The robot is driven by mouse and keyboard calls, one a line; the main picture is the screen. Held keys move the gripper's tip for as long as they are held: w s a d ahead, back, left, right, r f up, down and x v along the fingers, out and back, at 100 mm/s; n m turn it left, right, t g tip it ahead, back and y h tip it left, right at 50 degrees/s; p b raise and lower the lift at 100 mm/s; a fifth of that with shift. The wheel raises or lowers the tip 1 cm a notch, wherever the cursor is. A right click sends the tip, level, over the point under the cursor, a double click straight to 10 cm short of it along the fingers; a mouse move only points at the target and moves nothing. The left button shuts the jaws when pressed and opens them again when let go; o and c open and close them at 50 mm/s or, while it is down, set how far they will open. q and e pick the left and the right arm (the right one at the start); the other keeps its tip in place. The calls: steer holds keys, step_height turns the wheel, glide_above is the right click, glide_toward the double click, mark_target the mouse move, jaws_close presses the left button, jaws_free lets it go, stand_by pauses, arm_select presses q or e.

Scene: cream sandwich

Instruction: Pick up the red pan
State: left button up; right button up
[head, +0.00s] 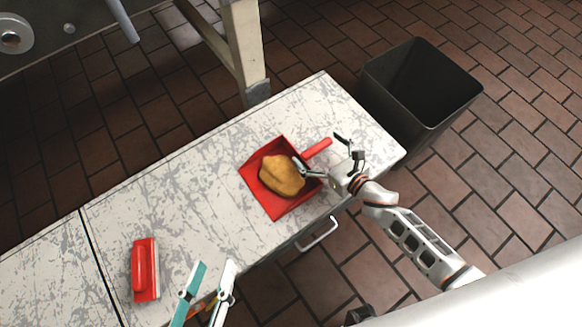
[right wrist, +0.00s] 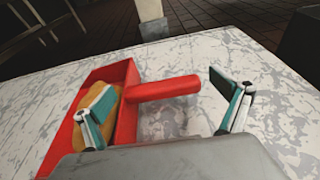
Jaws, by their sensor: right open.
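The red pan (head: 266,203) lies on the worn white counter, with a yellow-brown lump (head: 281,175) in it. Its red handle (head: 317,148) points to the upper right. My right gripper (head: 320,153) is open at the pan's handle side. In the right wrist view, the handle (right wrist: 165,88) lies between the spread fingers of the right gripper (right wrist: 166,92), beyond the palm; contact cannot be told. One finger overlaps the pan and the lump (right wrist: 100,103) in that view. My left gripper (head: 213,267) is open and empty near the counter's front edge.
A red brush-like object (head: 145,270) lies on the white counter (head: 200,190) at the left. A black bin (head: 420,90) stands on the brick floor beyond the counter's right end. A drawer handle (head: 317,235) sticks out at the front. The counter between brush and pan is clear.

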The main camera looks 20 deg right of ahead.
steer(key=shift+w, duration=0.15)
steer(key=c, duration=1.3)
steer(key=shift+r, duration=0.1)
